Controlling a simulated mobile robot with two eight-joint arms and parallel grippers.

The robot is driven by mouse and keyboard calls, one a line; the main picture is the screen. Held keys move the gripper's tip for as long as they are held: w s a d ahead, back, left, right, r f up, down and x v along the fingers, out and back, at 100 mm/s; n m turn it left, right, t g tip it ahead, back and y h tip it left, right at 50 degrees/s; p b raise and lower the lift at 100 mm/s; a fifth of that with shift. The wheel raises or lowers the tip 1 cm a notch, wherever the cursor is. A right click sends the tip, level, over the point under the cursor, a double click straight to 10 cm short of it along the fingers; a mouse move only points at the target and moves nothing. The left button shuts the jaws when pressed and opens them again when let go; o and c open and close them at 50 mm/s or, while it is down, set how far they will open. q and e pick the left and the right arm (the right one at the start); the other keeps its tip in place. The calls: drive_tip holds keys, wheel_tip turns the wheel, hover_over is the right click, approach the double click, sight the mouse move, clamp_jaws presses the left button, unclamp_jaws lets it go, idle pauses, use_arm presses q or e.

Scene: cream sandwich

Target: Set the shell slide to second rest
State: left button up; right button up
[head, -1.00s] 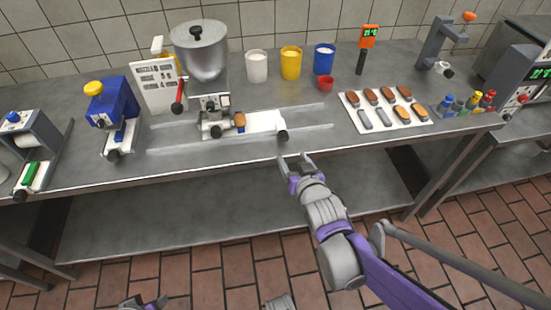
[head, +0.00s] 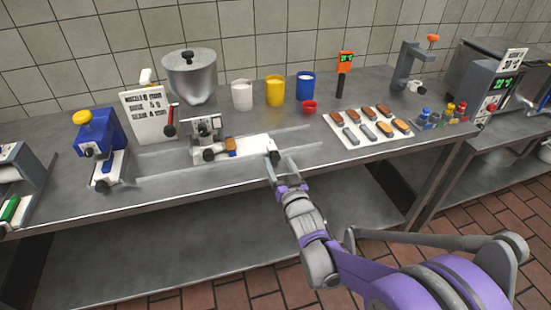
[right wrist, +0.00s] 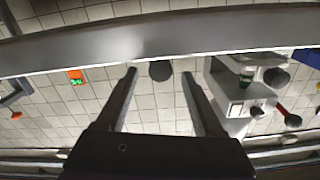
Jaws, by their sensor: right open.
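The shell slide (head: 255,147) is a white plate on the worktop below the steel hopper. A brown shell (head: 230,144) sits toward its left part, beside the nozzle block (head: 203,135). A dark round knob (head: 274,158) stands at the slide's right front end. My right gripper (head: 281,170) is open at the table's front edge, right at the knob. In the right wrist view the knob (right wrist: 160,70) shows between the spread fingertips of the gripper (right wrist: 160,78). I cannot tell whether the fingers touch it. My left gripper is out of view.
Metal guide strips (head: 300,133) run along the worktop beside the slide. A steel hopper (head: 190,78) and a printed sign (head: 148,113) stand behind. White, yellow and blue cups (head: 275,91) stand at the back. A tray of shells (head: 344,138) lies to the right.

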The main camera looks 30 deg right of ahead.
sight(276, 158)
drive_tip(key=shift+x, duration=1.55)
clamp_jaws()
drive_tip(key=shift+a, duration=0.1)
